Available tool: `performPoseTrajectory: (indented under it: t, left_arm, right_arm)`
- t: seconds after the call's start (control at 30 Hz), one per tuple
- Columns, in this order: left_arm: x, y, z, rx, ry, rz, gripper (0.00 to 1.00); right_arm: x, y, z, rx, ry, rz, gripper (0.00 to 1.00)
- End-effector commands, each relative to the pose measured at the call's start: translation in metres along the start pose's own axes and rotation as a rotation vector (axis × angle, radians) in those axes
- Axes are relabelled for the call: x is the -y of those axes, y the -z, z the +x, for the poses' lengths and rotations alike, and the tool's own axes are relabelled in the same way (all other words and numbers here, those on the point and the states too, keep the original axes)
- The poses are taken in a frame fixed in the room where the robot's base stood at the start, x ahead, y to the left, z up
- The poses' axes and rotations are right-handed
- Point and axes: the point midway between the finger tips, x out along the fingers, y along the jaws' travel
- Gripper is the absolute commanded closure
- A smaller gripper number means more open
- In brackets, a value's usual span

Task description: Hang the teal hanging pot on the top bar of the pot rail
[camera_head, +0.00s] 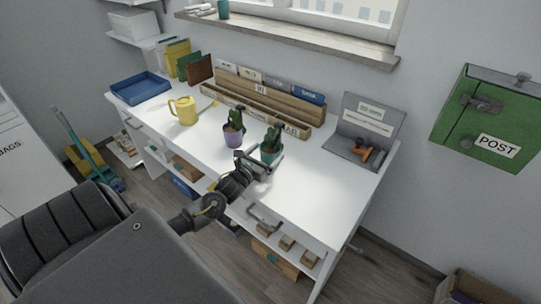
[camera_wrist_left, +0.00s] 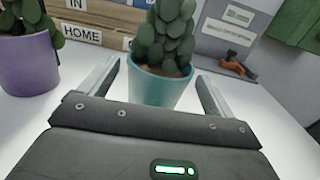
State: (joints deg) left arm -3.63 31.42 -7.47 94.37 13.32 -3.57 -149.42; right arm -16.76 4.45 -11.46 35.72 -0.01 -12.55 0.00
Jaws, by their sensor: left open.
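The teal pot (camera_head: 268,156) with a green cactus stands upright on the white desk, right of the purple pot. In the left wrist view the teal pot (camera_wrist_left: 160,88) sits between the finger tips. My left gripper (camera_head: 262,164) reaches in over the desk's front edge. It is open, with one finger on each side of the pot; there is a visible gap on the right, and contact on the left I cannot tell. In the left wrist view my left gripper (camera_wrist_left: 160,78) holds nothing. I cannot make out a pot rail in either view. My right gripper is not in view.
The purple pot (camera_head: 233,134) with a cactus stands close on the left. Behind are a wooden letter sorter (camera_head: 265,100) and a grey stand (camera_head: 372,120) with an orange object. A yellow watering can (camera_head: 184,111) stands farther left.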

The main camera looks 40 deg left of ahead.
Motion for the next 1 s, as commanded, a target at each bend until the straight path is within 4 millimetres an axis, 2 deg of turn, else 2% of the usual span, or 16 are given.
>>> performPoseTrajectory:
  t: [0.1,0.2,0.5,0.9,1.0]
  left_arm:
    - [-0.001,-0.001,0.019,0.002,-0.002,-0.001,0.11]
    - [-0.001,0.0,0.028,0.0,-0.001,-0.001,0.11]
    - [0.0,0.001,0.032,0.0,0.0,0.0,0.12]
    - [0.0,0.001,0.032,0.0,0.0,0.0,0.64]
    - [-0.001,-0.001,0.032,0.004,0.0,0.0,0.73]
  right_arm:
    - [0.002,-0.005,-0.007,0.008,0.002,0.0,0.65]
    - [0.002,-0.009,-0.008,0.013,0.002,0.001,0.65]
    - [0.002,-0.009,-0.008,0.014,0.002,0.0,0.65]
    - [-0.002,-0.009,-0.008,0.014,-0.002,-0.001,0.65]
    - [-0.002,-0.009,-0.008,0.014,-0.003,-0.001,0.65]
